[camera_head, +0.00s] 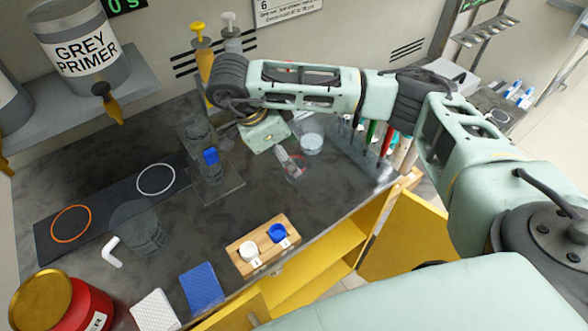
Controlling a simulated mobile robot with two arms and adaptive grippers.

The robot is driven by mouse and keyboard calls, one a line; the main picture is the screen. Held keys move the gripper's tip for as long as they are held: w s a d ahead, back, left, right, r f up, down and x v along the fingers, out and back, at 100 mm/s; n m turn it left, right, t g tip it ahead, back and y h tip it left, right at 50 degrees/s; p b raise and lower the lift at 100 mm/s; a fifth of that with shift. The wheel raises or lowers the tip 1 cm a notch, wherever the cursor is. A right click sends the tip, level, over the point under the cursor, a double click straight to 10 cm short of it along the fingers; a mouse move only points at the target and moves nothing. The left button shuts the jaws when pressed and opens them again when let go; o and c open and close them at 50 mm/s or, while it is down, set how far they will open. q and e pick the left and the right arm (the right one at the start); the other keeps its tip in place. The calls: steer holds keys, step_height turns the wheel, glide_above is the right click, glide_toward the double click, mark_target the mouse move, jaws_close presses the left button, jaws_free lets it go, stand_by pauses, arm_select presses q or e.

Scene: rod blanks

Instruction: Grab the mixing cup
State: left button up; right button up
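My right arm comes in from the right, and its gripper (291,166) points down over the middle of the bench. A small clear vessel shows around the fingertips. It is too small and see-through to tell whether the fingers are closed on it. A second clear cup (312,144) stands upright just behind and to the right of the gripper, apart from the fingers. A larger, dark see-through vessel (139,230) stands at the left of the bench. Which vessel is the mixing cup is not clear. My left gripper is not in view.
A clear stand with a blue part (211,157) is left of the gripper. A wooden block (240,261) with white and blue caps sits at the front edge. A dark mat (111,203) with two rings lies left. A tool rack (376,146) stands right.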

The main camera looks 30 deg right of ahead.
steer(key=x, duration=0.5)
steer(key=shift+s+a+f, duration=0.1)
steer(key=c, duration=0.9)
